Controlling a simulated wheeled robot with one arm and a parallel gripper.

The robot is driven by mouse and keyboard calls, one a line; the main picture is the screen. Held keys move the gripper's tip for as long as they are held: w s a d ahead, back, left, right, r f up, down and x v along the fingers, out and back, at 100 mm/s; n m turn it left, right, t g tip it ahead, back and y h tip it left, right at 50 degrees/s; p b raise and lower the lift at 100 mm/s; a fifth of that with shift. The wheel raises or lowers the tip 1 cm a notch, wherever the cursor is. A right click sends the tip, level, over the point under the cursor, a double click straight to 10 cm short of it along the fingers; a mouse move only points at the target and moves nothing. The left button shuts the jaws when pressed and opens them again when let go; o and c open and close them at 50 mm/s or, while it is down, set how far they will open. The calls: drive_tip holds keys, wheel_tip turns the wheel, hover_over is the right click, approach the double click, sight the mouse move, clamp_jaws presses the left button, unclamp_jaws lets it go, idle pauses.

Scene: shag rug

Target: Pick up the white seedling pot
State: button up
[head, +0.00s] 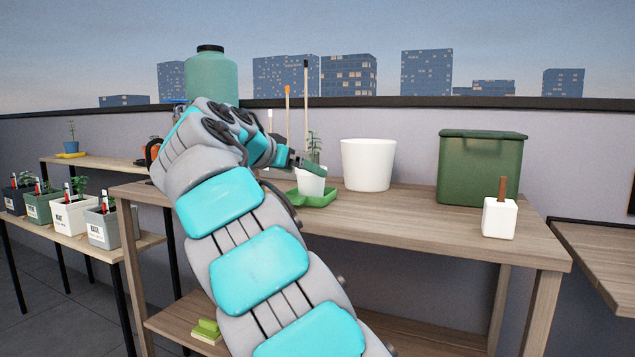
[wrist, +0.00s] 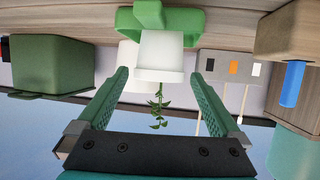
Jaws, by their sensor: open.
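The white seedling pot (head: 311,184) stands upright on a green tray (head: 326,198) on the wooden bench, with a small green plant in it. In the wrist view, which is upside down, the pot (wrist: 160,55) is centred between the fingers, and its plant points down the picture. My gripper (head: 308,165) is at the pot's rim and plant in the head view. In the wrist view my gripper (wrist: 159,75) is open, one finger on each side with gaps to the pot. No contact is visible.
A larger white pot (head: 368,165) stands right of the tray, with a green lidded bin (head: 480,170) and a small white container (head: 499,218) further right. A teal bottle (head: 211,80) and upright sticks (head: 306,100) stand behind my arm. The bench front is clear.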

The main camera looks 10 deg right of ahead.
drive_tip(key=x, duration=0.7)
drive_tip(key=shift+w+d, duration=0.2)
drive_tip(key=c, duration=1.3)
drive_tip(key=shift+o, duration=0.2)
